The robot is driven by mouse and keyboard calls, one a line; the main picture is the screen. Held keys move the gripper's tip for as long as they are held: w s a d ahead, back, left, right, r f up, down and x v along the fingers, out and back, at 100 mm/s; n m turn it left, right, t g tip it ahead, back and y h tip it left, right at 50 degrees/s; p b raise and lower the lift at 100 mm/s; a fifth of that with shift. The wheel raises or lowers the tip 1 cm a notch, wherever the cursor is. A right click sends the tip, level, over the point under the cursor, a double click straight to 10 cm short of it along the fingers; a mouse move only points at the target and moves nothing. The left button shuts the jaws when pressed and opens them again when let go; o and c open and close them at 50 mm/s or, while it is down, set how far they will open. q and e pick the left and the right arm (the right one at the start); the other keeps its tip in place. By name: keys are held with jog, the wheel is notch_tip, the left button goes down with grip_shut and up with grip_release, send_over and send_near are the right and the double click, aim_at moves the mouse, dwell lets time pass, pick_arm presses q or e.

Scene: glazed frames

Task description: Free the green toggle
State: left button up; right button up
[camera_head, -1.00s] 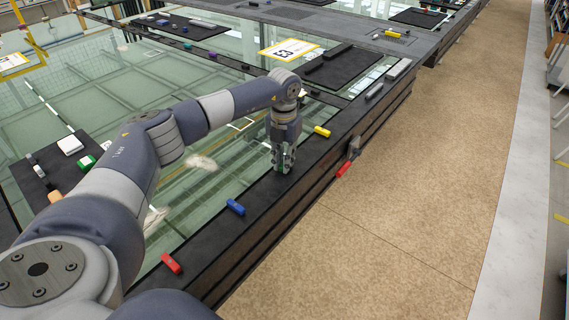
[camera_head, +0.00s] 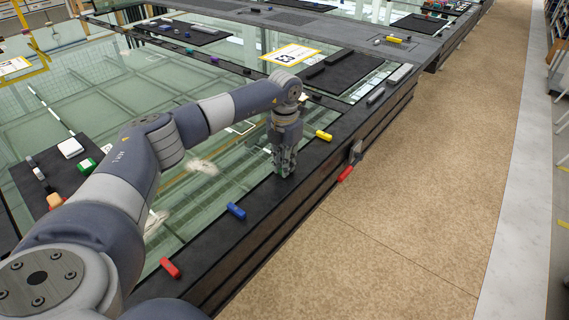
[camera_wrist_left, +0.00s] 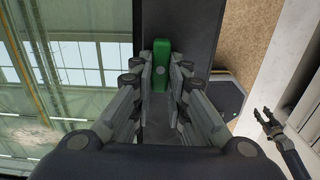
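The green toggle (camera_wrist_left: 161,62) stands out in the left wrist view as a green block with a pale round spot, on the dark rail (camera_wrist_left: 189,20). My left gripper (camera_wrist_left: 161,78) has its fingers drawn in on both sides of the toggle, shut on its near part. In the head view my left gripper (camera_head: 284,172) points down at the rail and mostly hides the toggle. A dark gripper, which looks like my right one (camera_wrist_left: 266,116), shows at the right of the left wrist view, its fingers apart and empty.
Along the dark rail lie a yellow toggle (camera_head: 323,135), a blue one (camera_head: 236,210) and a red one (camera_head: 170,267). Another red piece (camera_head: 345,173) sticks out from the rail's side. Glass panes (camera_head: 215,175) lie to the left; brown floor (camera_head: 420,190) is clear to the right.

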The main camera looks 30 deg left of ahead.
pick_arm(q)
jog(key=o, duration=0.4)
jog(key=shift+c, duration=0.2)
jog(key=shift+r, duration=0.1)
notch_tip(320, 180, up, 12)
dwell(0.6)
